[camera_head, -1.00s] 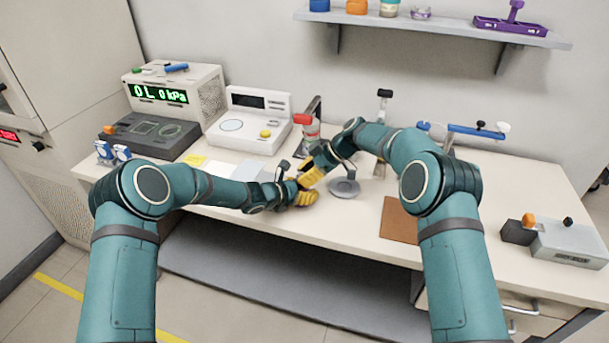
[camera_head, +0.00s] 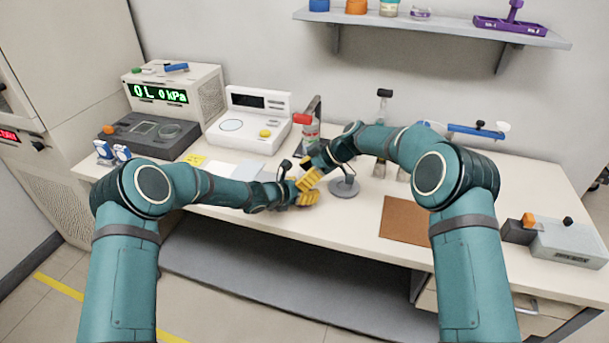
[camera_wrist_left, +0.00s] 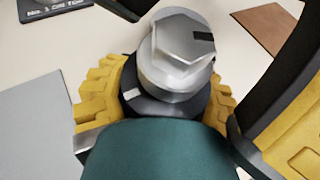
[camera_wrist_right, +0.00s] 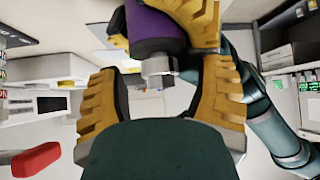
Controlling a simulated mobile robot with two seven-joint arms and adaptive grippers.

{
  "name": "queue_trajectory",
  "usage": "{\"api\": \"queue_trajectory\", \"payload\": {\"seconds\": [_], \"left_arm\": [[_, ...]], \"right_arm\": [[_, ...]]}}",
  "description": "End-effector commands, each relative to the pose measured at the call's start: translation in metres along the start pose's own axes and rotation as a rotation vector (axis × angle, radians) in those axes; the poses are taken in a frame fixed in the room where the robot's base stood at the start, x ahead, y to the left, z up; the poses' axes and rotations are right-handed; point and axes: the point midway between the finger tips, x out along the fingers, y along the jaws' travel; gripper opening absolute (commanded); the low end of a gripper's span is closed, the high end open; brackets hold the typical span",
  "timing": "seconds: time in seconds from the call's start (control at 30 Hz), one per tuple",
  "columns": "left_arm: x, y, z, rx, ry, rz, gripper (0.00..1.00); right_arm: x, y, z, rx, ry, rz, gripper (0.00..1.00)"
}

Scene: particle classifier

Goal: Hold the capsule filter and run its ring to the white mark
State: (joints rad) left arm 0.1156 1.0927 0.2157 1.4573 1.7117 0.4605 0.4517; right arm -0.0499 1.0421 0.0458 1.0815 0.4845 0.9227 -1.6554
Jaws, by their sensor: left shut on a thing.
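The capsule filter has a purple body (camera_wrist_right: 152,28) and a silver end, seen in the right wrist view. In the left wrist view its silver hexagonal ring (camera_wrist_left: 183,40) carries a dark mark. Below it a black collar (camera_wrist_left: 160,104) carries a white mark (camera_wrist_left: 133,93), on a different side from the dark one. My left gripper (camera_head: 309,198) is shut on the filter's body, just above the bench. My right gripper (camera_head: 309,179) is open, its yellow fingers spread on both sides of the silver end with gaps. The filter is hidden in the head view.
A round grey stand (camera_head: 344,188) is close right of the grippers. A brown mat (camera_head: 405,220) lies to the right, and a white instrument (camera_head: 248,128) stands at the back left. The bench front is mostly clear.

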Motion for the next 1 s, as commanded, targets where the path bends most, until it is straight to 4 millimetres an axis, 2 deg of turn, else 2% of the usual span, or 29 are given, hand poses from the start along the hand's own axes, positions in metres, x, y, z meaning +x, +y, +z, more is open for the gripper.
{"api": "queue_trajectory", "payload": {"seconds": [0.23,0.37,0.47,0.8,1.0], "left_arm": [[-0.001,0.003,0.0,-0.001,0.0,0.005,0.04],[-0.002,0.003,0.0,-0.001,0.0,0.006,0.04],[-0.002,0.004,0.0,-0.001,0.001,0.007,0.04],[-0.002,0.004,-0.001,-0.002,0.001,0.007,0.04],[-0.002,0.004,-0.001,-0.002,0.001,0.008,0.04]], "right_arm": [[-0.001,0.0,0.001,0.0,-0.001,0.0,0.66],[-0.008,0.001,0.001,0.0,-0.001,0.002,0.66],[-0.023,0.001,0.001,0.0,-0.001,0.004,0.66],[-0.09,0.001,0.001,0.001,-0.001,0.003,0.66],[-0.114,0.001,0.001,0.0,-0.001,0.001,0.66]]}}
